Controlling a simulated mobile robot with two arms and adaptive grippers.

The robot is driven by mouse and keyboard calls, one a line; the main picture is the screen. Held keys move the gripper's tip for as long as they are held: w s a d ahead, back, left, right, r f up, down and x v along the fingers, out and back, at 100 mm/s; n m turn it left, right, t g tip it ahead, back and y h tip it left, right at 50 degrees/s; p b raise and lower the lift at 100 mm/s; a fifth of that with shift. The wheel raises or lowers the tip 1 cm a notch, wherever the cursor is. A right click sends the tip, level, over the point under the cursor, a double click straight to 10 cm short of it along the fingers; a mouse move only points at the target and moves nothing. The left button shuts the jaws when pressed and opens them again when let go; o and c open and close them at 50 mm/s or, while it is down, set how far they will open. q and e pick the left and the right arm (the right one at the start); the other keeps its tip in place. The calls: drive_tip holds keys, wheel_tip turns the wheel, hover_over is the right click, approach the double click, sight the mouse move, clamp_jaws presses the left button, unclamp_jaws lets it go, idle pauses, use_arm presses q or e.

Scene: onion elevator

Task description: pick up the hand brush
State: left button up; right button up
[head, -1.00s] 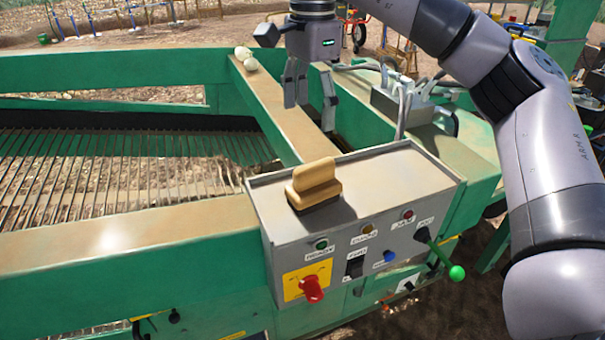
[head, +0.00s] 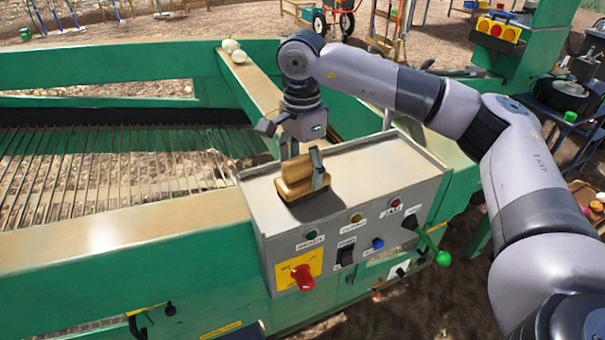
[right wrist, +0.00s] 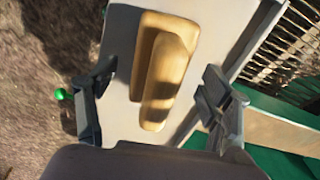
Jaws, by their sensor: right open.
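The hand brush (head: 299,181) is a tan wooden block with a raised grip. It sits on top of the grey control box (head: 385,160). My right gripper (head: 303,163) is open just above and behind the brush, with one finger overlapping it in the head view. In the right wrist view, the brush (right wrist: 163,75) lies ahead, between the lines of the two open fingers (right wrist: 158,90). Gaps show on both sides, and the fingers do not appear to touch it. The brush's bristles are mostly hidden. My left gripper is not in view.
The control box front carries a red knob (head: 303,277), small buttons and a green-knobbed lever (head: 443,258). A slatted conveyor (head: 110,160) runs at the left. The box top right of the brush is clear.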

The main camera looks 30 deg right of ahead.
drive_tip(key=shift+f, duration=1.2)
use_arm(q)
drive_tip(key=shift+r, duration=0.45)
use_arm(e)
drive_tip(key=shift+c, duration=0.5)
drive_tip(key=c, duration=1.3)
drive_tip(key=shift+r, duration=0.1)
